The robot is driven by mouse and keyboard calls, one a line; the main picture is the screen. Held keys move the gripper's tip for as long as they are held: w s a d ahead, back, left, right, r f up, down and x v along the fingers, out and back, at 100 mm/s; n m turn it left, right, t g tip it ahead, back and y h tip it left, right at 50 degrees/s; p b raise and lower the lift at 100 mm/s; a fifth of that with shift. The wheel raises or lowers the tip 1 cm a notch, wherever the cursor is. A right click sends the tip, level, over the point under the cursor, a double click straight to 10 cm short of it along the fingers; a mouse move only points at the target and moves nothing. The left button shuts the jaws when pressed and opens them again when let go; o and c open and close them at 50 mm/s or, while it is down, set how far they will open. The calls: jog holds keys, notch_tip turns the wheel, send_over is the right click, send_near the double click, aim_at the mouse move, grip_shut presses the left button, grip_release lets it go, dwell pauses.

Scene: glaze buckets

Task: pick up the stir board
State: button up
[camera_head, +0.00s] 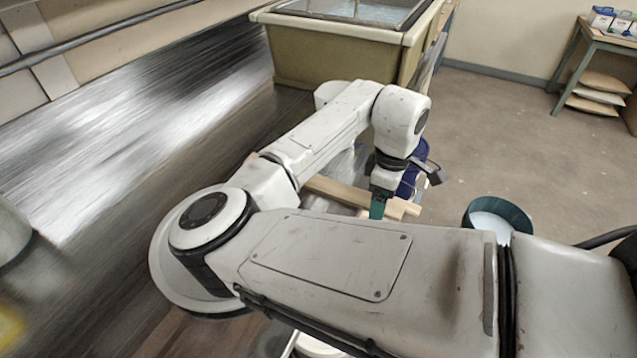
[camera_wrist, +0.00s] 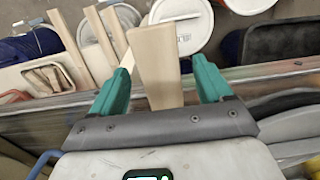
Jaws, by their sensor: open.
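The stir board, a pale flat wooden board (camera_wrist: 160,88), stands between the fingers of my gripper (camera_wrist: 163,62) in the wrist view. The two green fingers are apart, one on each side of the board. A gap shows on the right side of the board; I cannot tell whether the left finger touches it. In the head view, one green finger (camera_head: 378,207) points down beside pale wooden pieces (camera_head: 341,191). My arm hides much of them, so I cannot tell which piece is the stir board there.
More wooden strips (camera_wrist: 103,38) lie left of the board in the wrist view. White round lids (camera_wrist: 182,22) lie beyond it. In the head view, a bucket with pale contents (camera_head: 497,216) stands on the floor at right, and a large basin (camera_head: 340,45) stands at the back.

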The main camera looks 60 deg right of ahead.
jog(key=c, duration=1.4)
jog(key=shift+o, duration=0.2)
jog(key=shift+r, duration=0.1)
